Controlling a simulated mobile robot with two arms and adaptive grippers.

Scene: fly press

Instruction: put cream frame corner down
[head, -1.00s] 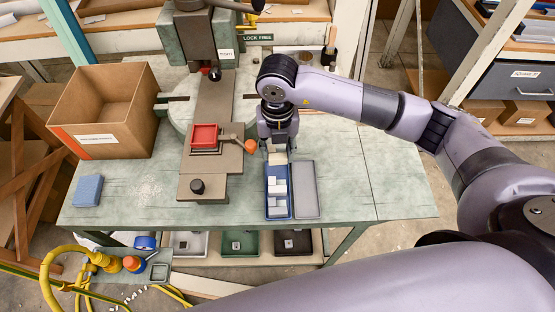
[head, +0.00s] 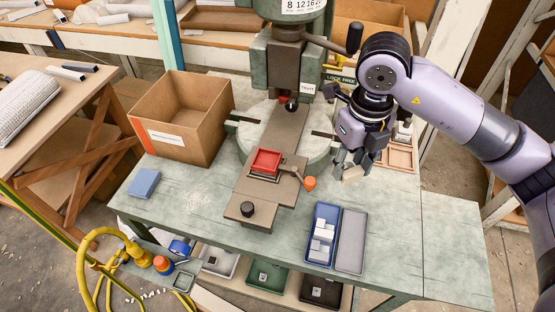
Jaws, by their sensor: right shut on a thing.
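My right gripper (head: 346,167) is shut on a small cream frame corner (head: 353,173), held above the bench to the right of the press. Part of the piece is hidden by the fingers. The blue tray (head: 316,261) lies nearer the bench's front edge, with several pale blocks in it. Its grey neighbour (head: 351,240) lies flat and empty against its right side. My left gripper is not in view.
The press (head: 285,130) has a red block (head: 266,161) and an orange-knobbed handle (head: 310,183). A wooden tray (head: 400,158) lies behind my gripper. An open cardboard box (head: 182,130) and blue block (head: 144,182) are at left. The bench's right side is clear.

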